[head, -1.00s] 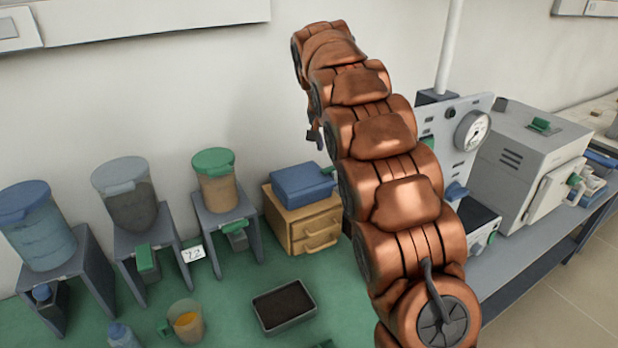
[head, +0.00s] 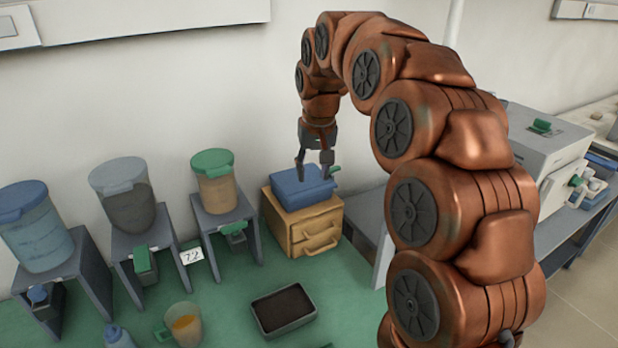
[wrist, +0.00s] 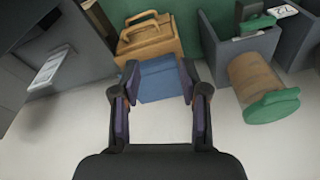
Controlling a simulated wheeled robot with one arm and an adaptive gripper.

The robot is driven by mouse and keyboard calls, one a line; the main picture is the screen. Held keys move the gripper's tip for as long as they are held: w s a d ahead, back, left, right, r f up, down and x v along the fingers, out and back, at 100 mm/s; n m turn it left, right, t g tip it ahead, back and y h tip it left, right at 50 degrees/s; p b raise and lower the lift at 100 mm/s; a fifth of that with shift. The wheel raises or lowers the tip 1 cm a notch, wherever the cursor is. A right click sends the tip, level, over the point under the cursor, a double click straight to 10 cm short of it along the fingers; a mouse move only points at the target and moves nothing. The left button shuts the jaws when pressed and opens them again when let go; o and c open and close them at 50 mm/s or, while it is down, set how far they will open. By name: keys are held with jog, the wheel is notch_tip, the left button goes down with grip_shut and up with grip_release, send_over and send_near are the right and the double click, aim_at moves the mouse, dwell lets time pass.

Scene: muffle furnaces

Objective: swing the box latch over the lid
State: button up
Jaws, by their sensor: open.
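The blue box (head: 300,188) sits shut on top of a small wooden drawer cabinet (head: 292,236) against the wall. A small green piece, which looks like the latch (head: 335,169), sticks out at the box's right side. My gripper (head: 314,172) is open and points down over the box, with its fingers close to the lid; I cannot tell whether they touch it. In the wrist view the blue box (wrist: 158,82) shows between the two open fingers (wrist: 158,85). The latch cannot be made out there.
Hoppers with blue, grey and green lids (head: 213,162) stand on grey stands to the left. A dark-filled tray (head: 283,335) and a jug (head: 184,322) are on the green bench top in front. A grey furnace (head: 548,130) stands to the right.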

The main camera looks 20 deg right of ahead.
jog(key=shift+s+a+f+n+y, duration=0.15)
jog(key=shift+s+a+n, duration=0.15)
jog(key=shift+s+a, duration=0.15)
jog(key=shift+s+a+f+n+y, duration=0.1)
jog(key=shift+s+a+n+y, duration=0.05)
jog(key=shift+s+a+n, duration=0.2)
jog(key=shift+s, duration=0.1)
